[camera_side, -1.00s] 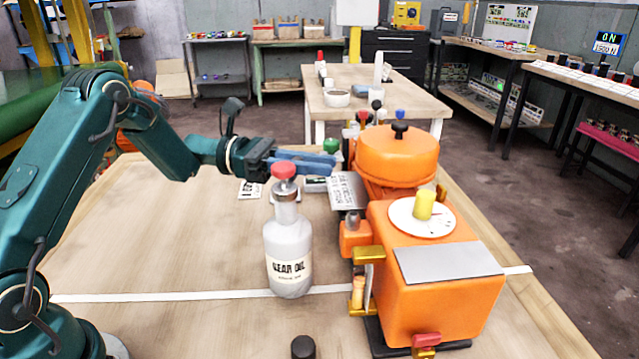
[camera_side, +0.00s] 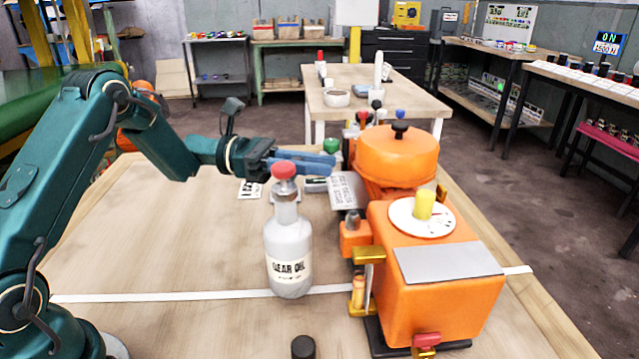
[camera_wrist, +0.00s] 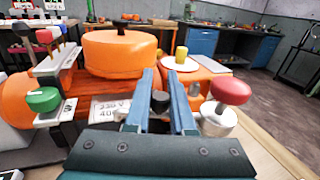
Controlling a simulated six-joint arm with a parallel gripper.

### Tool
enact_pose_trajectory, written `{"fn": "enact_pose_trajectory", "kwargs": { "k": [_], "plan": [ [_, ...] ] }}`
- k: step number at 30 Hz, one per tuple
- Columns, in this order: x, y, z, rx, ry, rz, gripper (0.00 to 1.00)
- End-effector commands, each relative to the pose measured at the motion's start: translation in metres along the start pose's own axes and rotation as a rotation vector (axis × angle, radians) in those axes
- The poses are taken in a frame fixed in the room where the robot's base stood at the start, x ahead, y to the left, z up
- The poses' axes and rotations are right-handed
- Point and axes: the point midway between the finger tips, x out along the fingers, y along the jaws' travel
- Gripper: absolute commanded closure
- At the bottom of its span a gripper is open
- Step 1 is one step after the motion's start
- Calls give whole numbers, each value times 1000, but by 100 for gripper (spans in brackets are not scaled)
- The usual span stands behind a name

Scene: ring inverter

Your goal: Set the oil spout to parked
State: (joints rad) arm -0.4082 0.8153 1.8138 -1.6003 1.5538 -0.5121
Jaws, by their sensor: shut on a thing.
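The orange machine has a round lidded tank (camera_side: 392,158) and a boxy body (camera_side: 432,295). A lettered grey plate (camera_side: 347,191) sits at its left side and also shows in the wrist view (camera_wrist: 110,107). My gripper (camera_side: 333,164) has its blue fingers level beside the tank, above the plate. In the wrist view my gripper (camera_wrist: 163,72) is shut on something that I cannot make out. A dark knob (camera_wrist: 160,101) shows in line between the fingers; it appears to be the one on the orange block (camera_side: 353,219). I cannot clearly pick out the oil spout.
A gear oil bottle (camera_side: 289,250) with a red cap stands upright in front of my gripper. A green knob (camera_side: 331,146) is just behind the fingertips. A yellow knob on a white dial (camera_side: 404,222) tops the body.

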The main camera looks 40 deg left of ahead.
Motion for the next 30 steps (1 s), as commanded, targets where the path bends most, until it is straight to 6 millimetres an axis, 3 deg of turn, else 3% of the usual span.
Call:
{"fn": "enact_pose_trajectory", "kwargs": {
  "k": [10,22,30],
  "plan": [
    [-1,0,1,0,-2,28,100],
    [-18,5,1,-1,-4,288,100],
    [-23,6,1,1,-2,359,100]
  ]
}}
